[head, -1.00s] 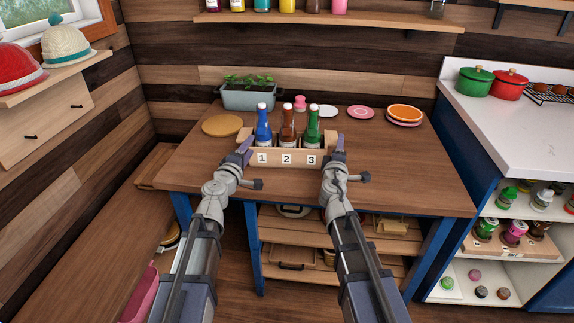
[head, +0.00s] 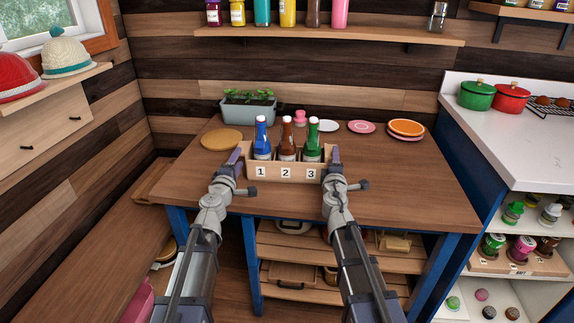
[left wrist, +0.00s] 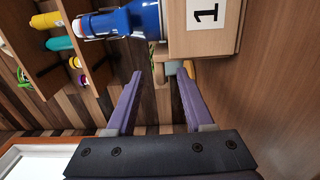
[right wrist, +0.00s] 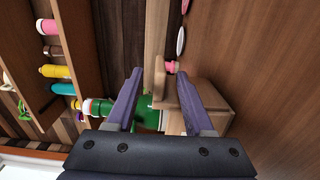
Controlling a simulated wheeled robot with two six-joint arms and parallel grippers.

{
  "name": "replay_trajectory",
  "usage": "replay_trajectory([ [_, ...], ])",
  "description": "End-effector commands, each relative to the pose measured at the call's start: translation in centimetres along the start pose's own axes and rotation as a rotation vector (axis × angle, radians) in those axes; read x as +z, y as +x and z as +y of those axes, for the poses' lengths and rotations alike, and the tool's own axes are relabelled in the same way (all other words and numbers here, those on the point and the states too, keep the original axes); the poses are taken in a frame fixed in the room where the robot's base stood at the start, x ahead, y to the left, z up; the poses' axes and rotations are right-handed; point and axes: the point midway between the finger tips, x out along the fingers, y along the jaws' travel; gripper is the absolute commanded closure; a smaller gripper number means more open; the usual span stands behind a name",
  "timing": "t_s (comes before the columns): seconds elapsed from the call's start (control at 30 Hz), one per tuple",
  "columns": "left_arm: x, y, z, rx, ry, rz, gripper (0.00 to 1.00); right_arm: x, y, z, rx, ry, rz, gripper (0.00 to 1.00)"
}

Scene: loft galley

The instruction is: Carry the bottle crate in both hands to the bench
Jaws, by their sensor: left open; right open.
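The bottle crate (head: 286,173) is a light wooden box with labels 1, 2 and 3. It holds a blue bottle (head: 262,139), a brown bottle (head: 287,138) and a green bottle (head: 312,139), all upright. It appears to stand on the brown wooden bench (head: 400,187). My left gripper (head: 237,157) is open at the crate's left end; the left wrist view shows the blue bottle (left wrist: 122,20) and the crate's end (left wrist: 203,38). My right gripper (head: 336,156) is open at the right end, its finger partly hiding the crate (right wrist: 208,97). Whether either touches the crate is unclear.
A planter (head: 250,108), a round board (head: 221,139) and plates (head: 405,128) lie on the bench around the crate. A white counter (head: 520,140) with pots is at the right. A bottle shelf (head: 330,32) hangs above. The bench's front right is clear.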

Motion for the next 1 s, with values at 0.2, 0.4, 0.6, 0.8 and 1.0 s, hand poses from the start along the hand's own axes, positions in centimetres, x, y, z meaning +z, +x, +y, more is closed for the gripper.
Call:
replay_trajectory([
  [0.2,0.0,3.7,0.0,0.0,0.0,0.0,0.47,-0.1,3.7,0.0,0.0,0.0,0.0,0.47],
  [0.4,-0.1,5.7,0.0,0.0,0.0,0.001,0.47,-0.1,5.7,0.0,0.0,0.0,0.001,0.47],
  [0.6,0.0,5.7,0.0,0.0,0.0,0.001,0.47,0.0,5.7,0.0,0.0,0.0,0.001,0.47],
  [0.8,0.0,5.7,0.0,0.0,0.0,0.0,0.6,0.0,5.7,0.0,0.0,0.0,0.001,0.6],
  [1.0,0.0,5.7,0.0,0.0,0.0,0.0,0.82,0.0,5.7,0.0,0.0,0.0,0.001,0.82],
])
